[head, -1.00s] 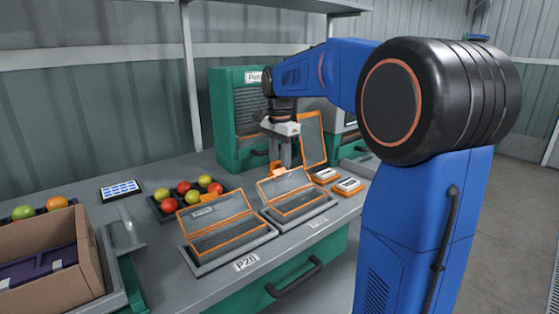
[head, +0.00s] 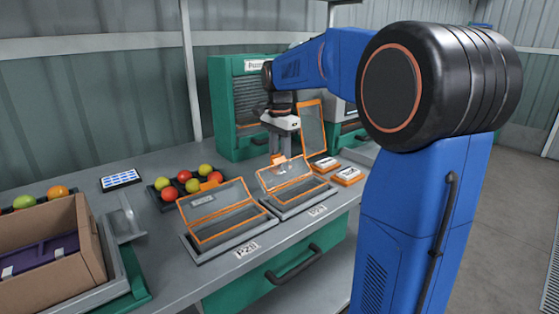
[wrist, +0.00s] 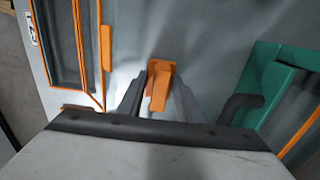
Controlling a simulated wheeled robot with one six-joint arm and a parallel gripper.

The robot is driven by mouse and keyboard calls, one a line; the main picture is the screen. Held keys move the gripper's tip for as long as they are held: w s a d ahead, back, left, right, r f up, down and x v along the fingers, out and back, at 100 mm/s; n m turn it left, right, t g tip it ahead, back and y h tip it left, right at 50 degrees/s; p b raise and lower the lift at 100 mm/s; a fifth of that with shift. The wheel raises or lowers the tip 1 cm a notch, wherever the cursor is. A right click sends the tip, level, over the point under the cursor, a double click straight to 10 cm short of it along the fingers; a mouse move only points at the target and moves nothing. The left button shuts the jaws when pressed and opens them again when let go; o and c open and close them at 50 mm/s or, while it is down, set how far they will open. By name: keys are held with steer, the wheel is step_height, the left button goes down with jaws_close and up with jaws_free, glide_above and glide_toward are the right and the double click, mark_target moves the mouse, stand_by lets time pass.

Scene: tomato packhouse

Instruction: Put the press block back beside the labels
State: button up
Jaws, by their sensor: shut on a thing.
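The press block appears to be the orange piece (wrist: 160,85) between the fingers in the wrist view. My gripper (wrist: 161,98) is shut on it. In the head view my gripper (head: 279,152) points down over the back of the bench, behind the right clear-lidded tray, with a bit of orange at its tips. Whether the block touches the bench is unclear. A white sheet with blue labels (head: 120,180) lies at the bench's back left, well left of my gripper. Two orange-edged white blocks (head: 324,163) (head: 347,175) lie to the right; their print is too small to read.
Two trays with orange-edged clear lids (head: 228,237) (head: 300,205) stand at the bench front. A tomato tray (head: 157,199) stands behind the left one. An upright orange-framed panel (head: 312,130) and green cabinet (head: 228,120) are close to my gripper. A cardboard box (head: 85,250) stands left.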

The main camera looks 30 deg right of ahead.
steer(key=shift+f, duration=0.35)
steer(key=o, duration=1)
steer(key=c, duration=0.3)
steer(key=shift+r, duration=0.1)
steer(key=shift+r, duration=3.4)
